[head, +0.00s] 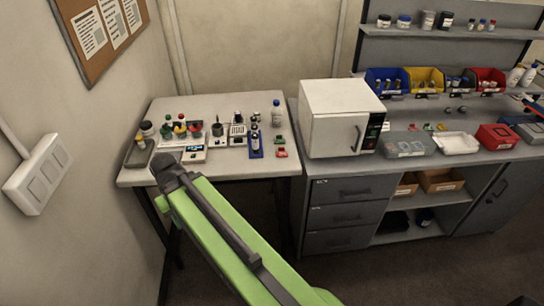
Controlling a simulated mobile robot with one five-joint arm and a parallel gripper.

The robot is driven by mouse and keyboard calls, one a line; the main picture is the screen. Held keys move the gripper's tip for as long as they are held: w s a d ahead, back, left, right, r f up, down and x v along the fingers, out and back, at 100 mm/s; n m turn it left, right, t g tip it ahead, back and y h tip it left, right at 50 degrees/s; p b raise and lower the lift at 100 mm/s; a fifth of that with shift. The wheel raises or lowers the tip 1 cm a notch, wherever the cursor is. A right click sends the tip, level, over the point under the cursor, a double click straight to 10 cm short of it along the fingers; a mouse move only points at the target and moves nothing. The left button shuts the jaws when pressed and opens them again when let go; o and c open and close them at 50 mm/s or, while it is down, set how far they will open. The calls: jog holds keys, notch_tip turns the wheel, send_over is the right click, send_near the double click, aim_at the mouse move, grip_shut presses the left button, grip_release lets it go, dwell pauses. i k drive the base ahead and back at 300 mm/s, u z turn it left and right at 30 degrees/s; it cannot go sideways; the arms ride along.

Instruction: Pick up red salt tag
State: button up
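A small red piece (281,153) lies flat near the right edge of the white table (220,110), just right of a blue tray. It may be the red salt tag; its lettering is too small to read. A small green piece (279,140) lies just behind it. My gripper (166,162) is the dark end of my green arm, over the table's front left edge. It is well to the left of the red piece and apart from it. Its fingers are too small and dark to tell whether they are open or shut.
A blue tray with bottles (255,147), a white scale (193,154) and several small bottles and red and green items crowd the table. A white oven-like box (341,118) stands on the grey bench at right. A wall lies close at left.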

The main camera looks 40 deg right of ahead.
aim_at(281, 152)
jog(key=z, duration=0.05)
jog(key=i, duration=1)
jog(key=u, duration=0.05)
